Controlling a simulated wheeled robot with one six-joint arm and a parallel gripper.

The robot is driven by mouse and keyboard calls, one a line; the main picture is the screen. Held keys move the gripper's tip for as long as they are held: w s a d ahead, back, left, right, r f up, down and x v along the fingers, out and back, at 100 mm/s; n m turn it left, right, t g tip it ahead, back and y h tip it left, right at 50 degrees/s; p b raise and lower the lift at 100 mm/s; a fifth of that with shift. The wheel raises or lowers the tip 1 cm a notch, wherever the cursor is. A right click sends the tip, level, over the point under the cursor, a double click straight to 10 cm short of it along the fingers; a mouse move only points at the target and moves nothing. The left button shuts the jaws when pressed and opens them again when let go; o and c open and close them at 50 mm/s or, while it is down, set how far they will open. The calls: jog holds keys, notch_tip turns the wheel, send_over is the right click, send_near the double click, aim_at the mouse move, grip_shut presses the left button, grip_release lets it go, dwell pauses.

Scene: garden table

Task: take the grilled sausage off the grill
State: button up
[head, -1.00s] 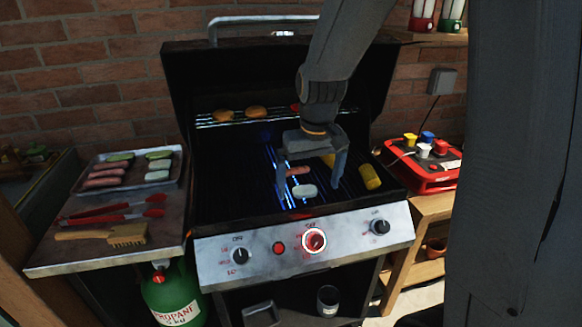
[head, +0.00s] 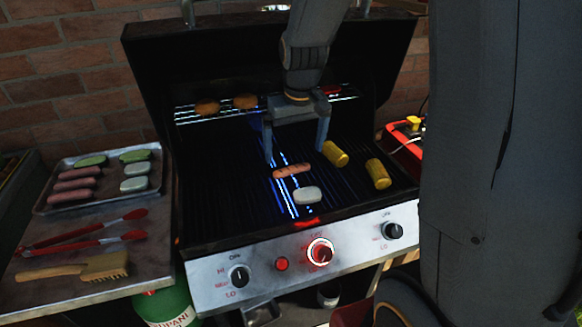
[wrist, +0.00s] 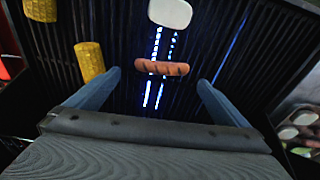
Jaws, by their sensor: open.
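The grilled sausage (head: 291,170) lies on the grate of the grill (head: 225,205), near its middle, with dark grill marks. In the wrist view the sausage (wrist: 162,68) lies crosswise ahead of the fingertips and between their lines. My gripper (head: 296,152) is open and empty, its fingers pointing down over the grate behind the sausage in the head view. In the wrist view my gripper (wrist: 157,82) has its two fingers spread wider than the sausage. I cannot tell the exact height of the fingertips above the grate.
A white piece (head: 307,195) lies just in front of the sausage. Corn pieces (head: 335,154) and (head: 378,174) lie to the right. Buns (head: 245,101) sit on the upper rack. A tray (head: 52,205), tongs (head: 85,238) and a brush (head: 100,267) are on the left shelf.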

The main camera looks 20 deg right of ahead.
aim_at(293, 168)
jog(key=shift+a+f, duration=0.25)
jog(key=shift+f, duration=0.55)
jog(key=shift+w+f+p, duration=0.2)
jog(key=shift+f+p, duration=0.6)
jog(key=shift+f, duration=1.55)
jog(key=c, duration=0.9)
